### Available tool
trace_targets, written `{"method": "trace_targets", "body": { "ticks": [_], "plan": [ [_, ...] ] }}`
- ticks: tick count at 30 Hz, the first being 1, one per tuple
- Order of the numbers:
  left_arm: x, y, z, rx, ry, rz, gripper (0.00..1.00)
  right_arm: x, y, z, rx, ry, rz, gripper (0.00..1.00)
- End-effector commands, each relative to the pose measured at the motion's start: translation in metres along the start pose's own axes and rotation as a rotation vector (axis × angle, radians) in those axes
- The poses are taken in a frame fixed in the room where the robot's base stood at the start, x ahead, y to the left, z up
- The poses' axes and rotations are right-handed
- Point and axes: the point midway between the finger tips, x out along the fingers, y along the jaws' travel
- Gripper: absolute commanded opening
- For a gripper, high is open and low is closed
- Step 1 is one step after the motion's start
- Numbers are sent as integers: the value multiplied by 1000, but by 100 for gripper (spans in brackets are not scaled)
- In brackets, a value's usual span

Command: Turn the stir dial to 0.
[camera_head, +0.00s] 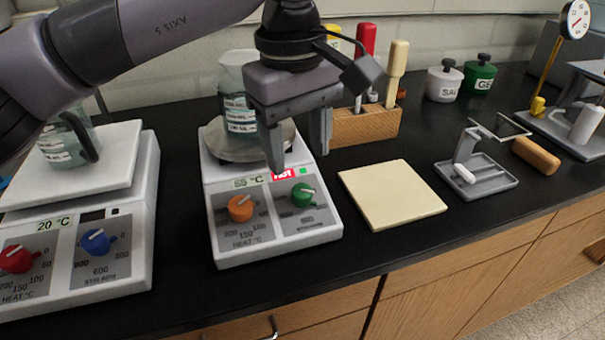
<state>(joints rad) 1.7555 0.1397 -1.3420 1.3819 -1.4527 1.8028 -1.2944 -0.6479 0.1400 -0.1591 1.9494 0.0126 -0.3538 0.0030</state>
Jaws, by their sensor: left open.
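The middle hot plate (279,233) is white with a grey front panel, a 55 °C readout and a red HOT label. Its green dial (302,194) sits at the panel's right, beside an orange heat dial (240,208). The left hot plate (148,200) reads 20 °C and has a blue stir dial (95,241) and a red heat dial (16,259). My left gripper (299,162) is open and empty, pointing down above and behind the green dial, apart from it. The green dial's scale is too small to read. My right gripper is not in view.
A beaker (238,104) stands on the middle plate behind my gripper, partly hidden; another (62,148) stands on the left plate. A wooden tool block (365,126) is behind right. A cream square pad (392,194) lies right. The black counter's front edge is clear.

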Motion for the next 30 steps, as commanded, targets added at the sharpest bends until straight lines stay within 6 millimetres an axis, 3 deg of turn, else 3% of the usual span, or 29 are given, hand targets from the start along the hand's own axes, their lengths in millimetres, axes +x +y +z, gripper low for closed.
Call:
{"method": "trace_targets", "body": {
  "ticks": [12,24,29,30],
  "plan": [
    [58,0,1,-2,-5,0,56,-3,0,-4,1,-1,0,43],
    [68,0,1,-1,-5,2,56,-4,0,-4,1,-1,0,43],
    [68,0,1,-1,-5,2,4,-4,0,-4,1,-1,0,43],
    [68,0,1,-1,-5,2,0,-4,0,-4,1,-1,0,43]
  ]
}}
